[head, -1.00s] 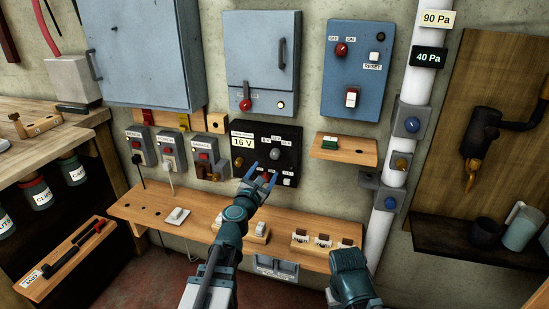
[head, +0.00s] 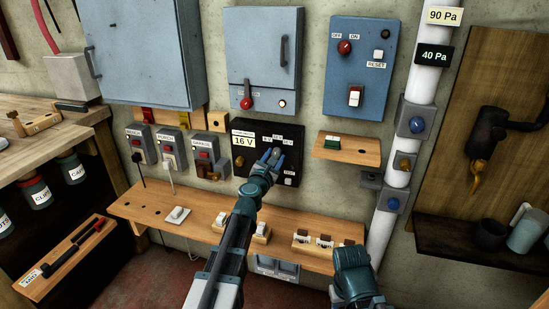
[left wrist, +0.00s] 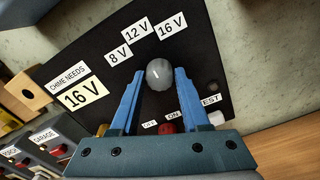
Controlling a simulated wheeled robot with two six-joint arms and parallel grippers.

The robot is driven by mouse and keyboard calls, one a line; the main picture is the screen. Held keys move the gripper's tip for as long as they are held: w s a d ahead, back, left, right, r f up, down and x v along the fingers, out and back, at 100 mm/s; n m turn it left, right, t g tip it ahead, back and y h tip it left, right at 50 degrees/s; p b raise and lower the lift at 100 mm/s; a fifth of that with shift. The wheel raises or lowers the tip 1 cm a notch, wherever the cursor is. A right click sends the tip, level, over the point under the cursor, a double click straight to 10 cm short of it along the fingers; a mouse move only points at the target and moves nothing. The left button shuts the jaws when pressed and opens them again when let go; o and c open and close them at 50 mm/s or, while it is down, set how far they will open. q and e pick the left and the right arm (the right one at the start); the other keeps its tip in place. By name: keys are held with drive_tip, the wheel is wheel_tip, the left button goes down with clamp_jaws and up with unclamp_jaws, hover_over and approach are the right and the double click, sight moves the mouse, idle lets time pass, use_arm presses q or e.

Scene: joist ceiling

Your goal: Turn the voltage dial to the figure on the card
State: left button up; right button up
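The black voltage panel (head: 290,137) hangs on the wall. Its card (head: 243,140) reads "CHIME NEEDS 16 V", and the card also shows in the left wrist view (left wrist: 84,95). The grey dial (left wrist: 159,74) sits below labels 8 V (left wrist: 118,53), 12 V (left wrist: 137,33) and 16 V (left wrist: 172,27). A short white mark shows on its face; which label it points to I cannot tell. My left gripper (left wrist: 158,76) is open, its blue fingers either side of the dial with gaps. Of my right arm only a teal part shows low in the head view; its fingers are hidden.
A red knob (left wrist: 167,127) and a white TEST button (left wrist: 217,118) sit low on the panel near my fingers. A wooden shelf (head: 140,204) with small switches runs below. A grey cabinet (head: 261,55) hangs above; a small wooden shelf (head: 357,152) is to the right.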

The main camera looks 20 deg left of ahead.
use_arm(q)
clamp_jaws()
drive_tip(key=shift+m, duration=0.3)
drive_tip(key=m, duration=0.3)
drive_tip(key=shift+m, duration=2.2)
drive_tip(key=o, duration=0.5)
unclamp_jaws()
